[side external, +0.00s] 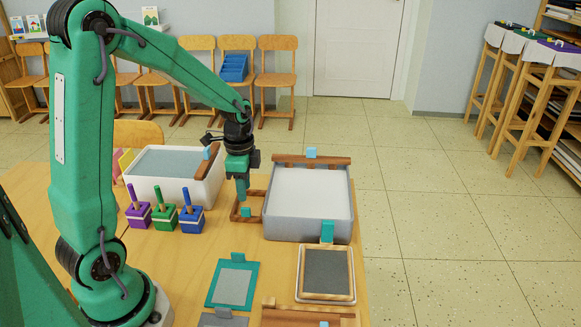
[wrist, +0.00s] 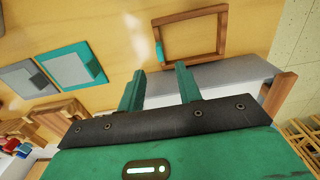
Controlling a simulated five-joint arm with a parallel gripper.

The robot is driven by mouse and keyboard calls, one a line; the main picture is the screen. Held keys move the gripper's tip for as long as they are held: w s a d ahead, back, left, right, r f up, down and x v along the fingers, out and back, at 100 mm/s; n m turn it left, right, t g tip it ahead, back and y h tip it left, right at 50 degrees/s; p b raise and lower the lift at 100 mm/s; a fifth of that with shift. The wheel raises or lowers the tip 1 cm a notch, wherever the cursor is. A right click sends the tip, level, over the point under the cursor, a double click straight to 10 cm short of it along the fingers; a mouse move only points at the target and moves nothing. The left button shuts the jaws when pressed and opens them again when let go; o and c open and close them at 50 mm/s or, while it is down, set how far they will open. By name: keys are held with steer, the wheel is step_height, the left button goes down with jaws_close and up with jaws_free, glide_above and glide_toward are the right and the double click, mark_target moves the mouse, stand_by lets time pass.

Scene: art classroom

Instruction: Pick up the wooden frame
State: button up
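A wooden frame (side external: 235,208), an empty brown rectangle with a small teal clip, lies on the table between the blue block tool and the large grey tub. In the wrist view the frame (wrist: 190,13) is at the top centre, beyond my fingertips, with the teal clip (wrist: 159,51) on its left side. My gripper (side external: 241,190) points down above the frame and partly hides it in the side view. In the wrist view the two green fingers of my gripper (wrist: 158,72) are apart with nothing held between them.
The grey tub (side external: 268,225) stands close to the right of the frame, a wooden bar across its far rim. A white tub (side external: 210,193) is behind left. Purple, green and blue tools (side external: 190,220) stand left. A teal frame (side external: 215,297) and wood-edged panel (side external: 327,298) lie in front.

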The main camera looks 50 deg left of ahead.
mark_target(245, 208)
steer(key=shift+a+f, duration=0.15)
steer(key=shift+f, duration=1.35)
steer(key=shift+f, duration=2.6)
steer(key=shift+c, duration=0.2)
jaws_close()
